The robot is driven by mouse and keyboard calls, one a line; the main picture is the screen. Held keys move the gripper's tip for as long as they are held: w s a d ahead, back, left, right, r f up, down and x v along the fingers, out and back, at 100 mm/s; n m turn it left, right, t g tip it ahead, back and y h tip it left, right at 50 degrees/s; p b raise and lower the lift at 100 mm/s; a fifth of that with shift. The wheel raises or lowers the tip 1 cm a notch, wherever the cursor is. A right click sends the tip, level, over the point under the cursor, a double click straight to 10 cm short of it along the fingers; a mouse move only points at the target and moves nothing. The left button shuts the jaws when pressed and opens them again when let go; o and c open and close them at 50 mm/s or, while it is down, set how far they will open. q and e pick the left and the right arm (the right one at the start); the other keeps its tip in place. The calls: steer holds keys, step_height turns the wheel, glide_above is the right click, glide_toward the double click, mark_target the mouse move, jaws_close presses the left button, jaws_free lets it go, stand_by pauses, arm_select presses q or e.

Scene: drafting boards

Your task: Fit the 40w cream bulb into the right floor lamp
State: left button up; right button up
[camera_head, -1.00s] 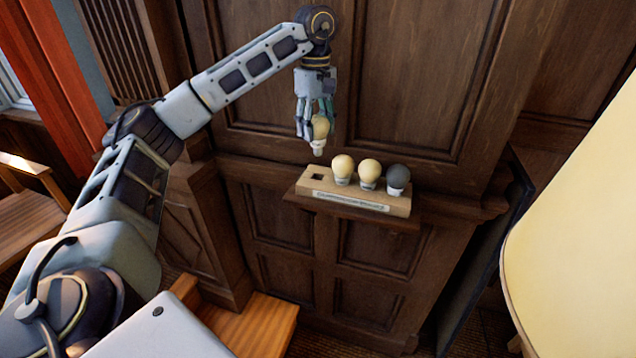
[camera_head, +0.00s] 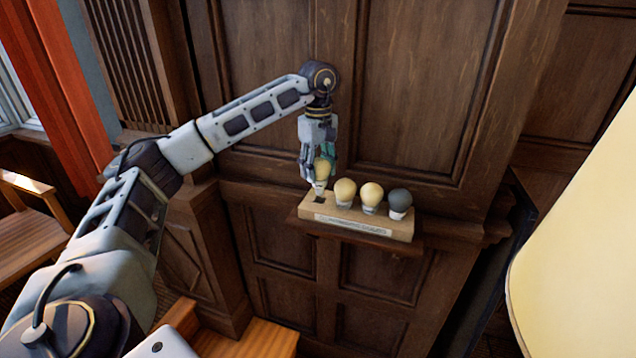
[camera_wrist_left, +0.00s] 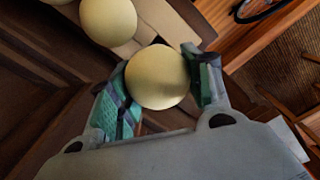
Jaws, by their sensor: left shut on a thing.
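My left gripper (camera_head: 318,168) is shut on a cream bulb (camera_head: 322,172), which points base down. It holds the bulb just above the empty leftmost hole of a wooden bulb holder (camera_head: 360,229); I cannot tell whether the base is inside the hole. In the left wrist view the same bulb (camera_wrist_left: 157,77) sits between the green-padded fingers. Two more cream bulbs (camera_head: 345,191) (camera_head: 371,194) and a dark grey bulb (camera_head: 400,200) stand upright in the holder. A large cream lampshade (camera_head: 585,225) fills the right edge; its socket is hidden. My right gripper is out of view.
The holder rests on a narrow wooden ledge (camera_head: 372,242) against the panelled wall (camera_head: 400,90). A wooden bench (camera_head: 30,225) stands at the left, beside a red curtain (camera_head: 62,80). The space between holder and lampshade looks free.

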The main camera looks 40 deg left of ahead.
mark_target(319, 158)
arm_select(q)
steer(key=shift+f, duration=0.15)
step_height(319, 158, down, 2)
steer(key=shift+f+p, duration=0.25)
steer(key=shift+p, duration=0.05)
steer(key=shift+f+p, duration=0.3)
steer(key=shift+f, duration=0.6)
steer(key=shift+f, duration=0.15)
steer(key=o, duration=0.8)
steer(key=shift+o, duration=0.2)
step_height(319, 158, up, 8)
steer(key=shift+d+r+b, duration=0.1)
steer(key=shift+r+b, duration=0.1)
steer(key=shift+b, duration=0.75)
steer(key=shift+r+p, duration=1.05)
steer(key=shift+r, duration=1.6)
